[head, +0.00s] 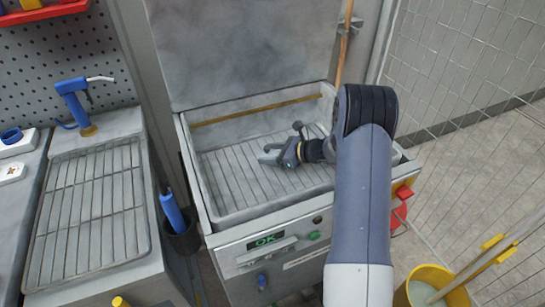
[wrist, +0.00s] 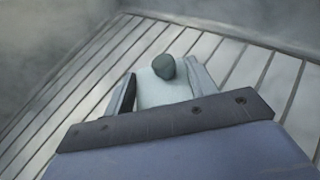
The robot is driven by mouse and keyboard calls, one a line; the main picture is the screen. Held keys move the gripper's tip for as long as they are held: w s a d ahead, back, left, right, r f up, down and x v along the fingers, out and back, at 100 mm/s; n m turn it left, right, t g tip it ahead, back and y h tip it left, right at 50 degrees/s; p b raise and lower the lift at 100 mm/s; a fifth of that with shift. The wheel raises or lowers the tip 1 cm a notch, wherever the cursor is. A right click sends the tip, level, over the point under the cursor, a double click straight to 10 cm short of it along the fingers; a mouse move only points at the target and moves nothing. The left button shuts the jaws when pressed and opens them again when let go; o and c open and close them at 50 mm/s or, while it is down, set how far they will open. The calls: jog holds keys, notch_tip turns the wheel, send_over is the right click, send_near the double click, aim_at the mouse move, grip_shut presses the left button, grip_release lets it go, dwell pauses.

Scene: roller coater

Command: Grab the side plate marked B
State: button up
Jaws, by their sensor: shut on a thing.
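My gripper (head: 268,153) is inside the open tub of the machine, low over its slatted rack, pointing left. In the wrist view my gripper (wrist: 164,84) has a finger on each side of a pale piece (wrist: 162,92) and is shut on it. A dark green rounded knob (wrist: 163,67) shows at the far end of this piece. No letter B can be read on it, so I cannot tell if it is the side plate marked B. The piece is hard to make out in the head view.
The tub (head: 207,190) has raised walls around the slatted rack (head: 235,180), and its lid (head: 235,50) stands open behind. A display (head: 266,240) on the front reads OK. A wire-racked counter (head: 90,215) is at left. A yellow bucket (head: 428,275) stands at lower right.

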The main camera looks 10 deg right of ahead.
jog(key=c, duration=0.4)
jog(key=shift+r, duration=0.15)
